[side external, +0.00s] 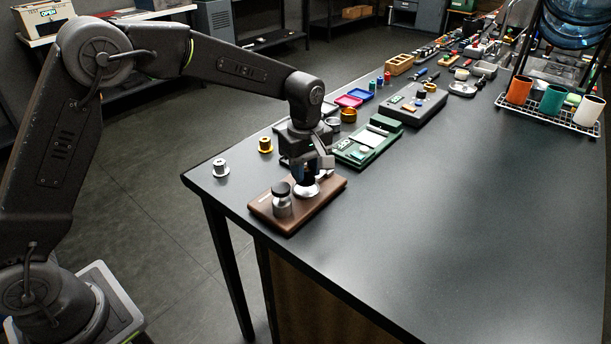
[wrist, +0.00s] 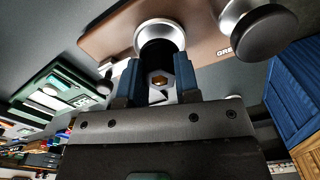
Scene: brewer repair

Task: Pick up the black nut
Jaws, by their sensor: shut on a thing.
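My gripper (side external: 308,180) points down over the brown board (side external: 262,212) near the table's left corner. In the wrist view its two blue fingers (wrist: 158,68) are closed on a dark round piece, which I take to be the black nut (wrist: 158,46). A pale hex shape with a gold centre shows between the fingers. The held piece is directly at a round silver seat (wrist: 160,28) on the board; I cannot tell whether they touch. The fingers mostly hide the nut in the side view.
A silver cylinder with a black knob (side external: 281,188) stands on the board, close beside my gripper. A silver flanged part (side external: 221,168) and a gold one (side external: 265,145) stand to the left. The table's right front is clear.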

